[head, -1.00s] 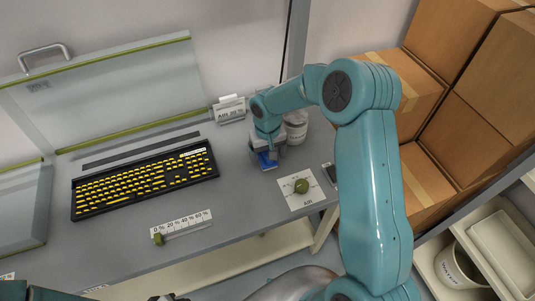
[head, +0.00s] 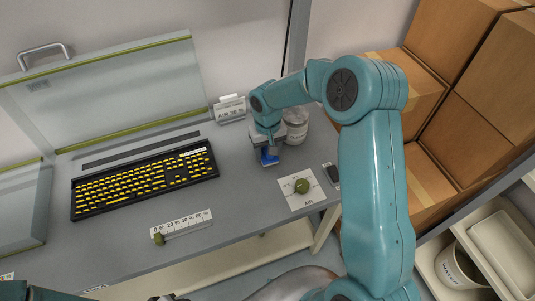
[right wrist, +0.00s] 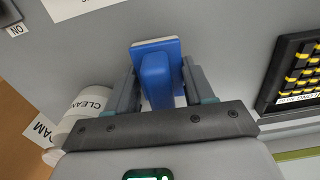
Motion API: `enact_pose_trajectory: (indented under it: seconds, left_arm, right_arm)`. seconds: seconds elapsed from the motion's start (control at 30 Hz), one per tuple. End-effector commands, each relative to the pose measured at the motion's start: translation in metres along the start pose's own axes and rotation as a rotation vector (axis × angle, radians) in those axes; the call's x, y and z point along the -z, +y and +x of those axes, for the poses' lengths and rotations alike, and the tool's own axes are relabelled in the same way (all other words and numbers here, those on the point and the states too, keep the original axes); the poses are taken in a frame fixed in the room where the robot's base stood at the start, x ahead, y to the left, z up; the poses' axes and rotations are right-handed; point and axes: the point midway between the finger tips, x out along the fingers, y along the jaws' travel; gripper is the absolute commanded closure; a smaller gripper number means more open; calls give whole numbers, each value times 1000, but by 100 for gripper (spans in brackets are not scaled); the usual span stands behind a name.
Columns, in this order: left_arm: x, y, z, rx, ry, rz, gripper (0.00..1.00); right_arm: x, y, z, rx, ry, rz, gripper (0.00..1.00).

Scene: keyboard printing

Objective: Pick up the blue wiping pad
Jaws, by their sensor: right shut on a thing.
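The blue wiping pad (right wrist: 156,72) has a raised blue grip and a pale underside edge. It shows in the right wrist view between the two fingers of my right gripper (right wrist: 157,88), which is shut on its grip. In the head view the pad (head: 269,158) is a small blue patch below my right gripper (head: 269,148), right of the keyboard. Whether the pad touches the desk or hangs just above it, I cannot tell. My left gripper shows only as a dark part at the bottom edge of the head view; its jaws cannot be made out.
A black keyboard (head: 145,180) with yellow keys lies on the grey desk. A white container (head: 296,126) stands close behind my right gripper. A white card with a green knob (head: 301,186) and a dark small device (head: 331,174) are nearby. Cardboard boxes (head: 490,75) stand at right.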

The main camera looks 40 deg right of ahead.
Motion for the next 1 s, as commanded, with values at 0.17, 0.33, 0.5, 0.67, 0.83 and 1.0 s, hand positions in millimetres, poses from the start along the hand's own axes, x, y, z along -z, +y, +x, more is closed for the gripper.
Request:
enact_pose_trajectory:
  seconds: [0.17, 0.33, 0.5, 0.67, 0.83, 1.0]
  left_arm:
    - [0, -3, 8, 0, 0, 0, 65]
    - [0, -5, 13, 0, 0, 0, 65]
    - [0, -5, 15, 0, 0, 0, 65]
    - [0, -5, 14, 0, 0, 0, 65]
    - [0, -5, 15, 0, 0, 0, 65]
    - [0, -5, 14, 0, 0, 0, 65]
  right_arm:
    - [2, 0, -46, 1, 11, 0, 84]
    - [2, 0, -102, 2, 10, 1, 84]
    - [1, 0, -145, 1, 6, 0, 84]
    - [1, 0, -169, 1, 4, 1, 84]
    - [0, 0, -178, 1, 1, 1, 84]
    - [0, 0, -178, 0, 1, 0, 84]
